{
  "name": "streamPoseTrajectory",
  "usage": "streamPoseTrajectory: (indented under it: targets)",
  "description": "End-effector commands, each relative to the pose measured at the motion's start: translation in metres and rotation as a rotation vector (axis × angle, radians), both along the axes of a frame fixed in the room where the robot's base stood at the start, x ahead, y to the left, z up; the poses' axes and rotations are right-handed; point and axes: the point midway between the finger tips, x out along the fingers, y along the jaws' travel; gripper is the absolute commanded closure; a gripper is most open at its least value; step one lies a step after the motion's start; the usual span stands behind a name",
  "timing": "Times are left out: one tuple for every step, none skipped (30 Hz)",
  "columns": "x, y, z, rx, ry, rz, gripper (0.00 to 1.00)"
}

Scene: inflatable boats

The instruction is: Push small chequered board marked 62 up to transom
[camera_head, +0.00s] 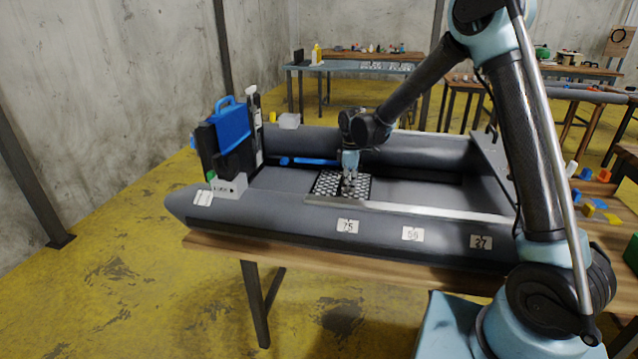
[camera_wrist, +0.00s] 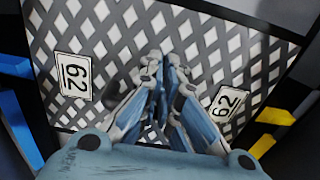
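The small chequered board (camera_head: 325,184), black and white, lies flat on the inflatable boat's floor. In the wrist view the board (camera_wrist: 110,30) fills most of the picture, with two white labels reading 62 (camera_wrist: 74,77). My gripper (camera_head: 348,190) points down over the board, its fingertips (camera_wrist: 165,62) close together with nothing seen between them. Whether the fingertips touch the board is unclear. The transom (camera_head: 258,135) stands upright at the boat's left end, to the left of the board, partly hidden by a black and blue motor-like unit (camera_head: 230,128).
The grey boat tube (camera_head: 290,215) with labels 75, 56 and 27 runs along the front. A blue bar (camera_head: 310,161) lies behind the board, toward the transom. Open floor shows between board and transom.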

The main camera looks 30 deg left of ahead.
Motion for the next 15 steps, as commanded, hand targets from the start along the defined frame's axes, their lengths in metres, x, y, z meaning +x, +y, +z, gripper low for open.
streamPoseTrajectory:
  targets:
    - [-0.001, 0.004, 0.0, 0.0, 0.0, 0.002, 0.97]
    - [-0.002, 0.006, 0.0, 0.0, 0.0, 0.002, 0.97]
    - [-0.002, 0.009, 0.0, 0.0, 0.0, 0.002, 0.97]
    - [-0.003, 0.011, 0.0, 0.0, 0.0, 0.002, 0.97]
    - [-0.003, 0.013, 0.0, 0.0, 0.0, 0.001, 0.97]
    - [-0.004, 0.016, 0.0, 0.0, 0.0, 0.001, 0.97]
    - [-0.004, 0.018, 0.0, 0.0, 0.0, 0.001, 0.97]
    - [-0.005, 0.02, 0.0, 0.0, 0.0, 0.001, 0.97]
    - [-0.006, 0.023, 0.0, 0.0, 0.0, 0.001, 0.97]
    - [-0.006, 0.025, 0.0, 0.0, 0.0, 0.001, 0.97]
    - [-0.007, 0.027, 0.0, 0.0, 0.0, 0.001, 0.97]
    - [-0.008, 0.03, 0.0, 0.0, 0.0, 0.001, 0.97]
    - [-0.008, 0.032, 0.0, 0.0, 0.0, 0.001, 0.97]
    - [-0.009, 0.034, 0.0, 0.0, 0.0, 0.001, 0.97]
    - [-0.01, 0.037, 0.0, 0.0, 0.0, 0.001, 0.97]
